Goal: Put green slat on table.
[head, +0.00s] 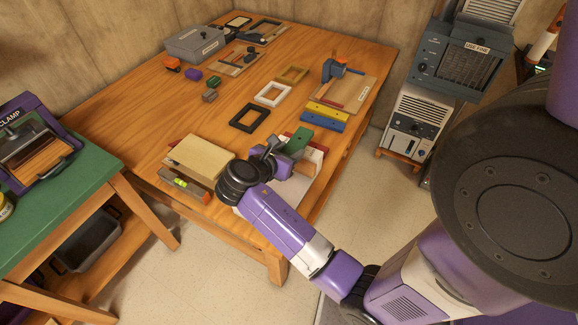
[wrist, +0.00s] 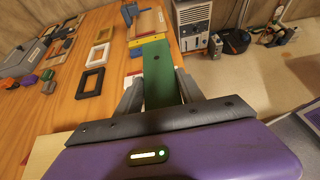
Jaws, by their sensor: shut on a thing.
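The green slat (wrist: 158,75) is held lengthwise between the two fingers of my gripper (wrist: 161,92), which is shut on it. In the head view the green slat (head: 297,141) shows beyond my gripper (head: 277,152), above the front right part of the wooden table (head: 143,105). A red piece and a white piece lie close by it, partly hidden. I cannot tell whether the slat touches anything beneath it.
A yellow slat (head: 327,109) and a blue slat (head: 322,122) lie behind the green one. A black frame (head: 249,118) and a white frame (head: 273,94) lie left of them. A tan block (head: 203,157) stands left of my gripper.

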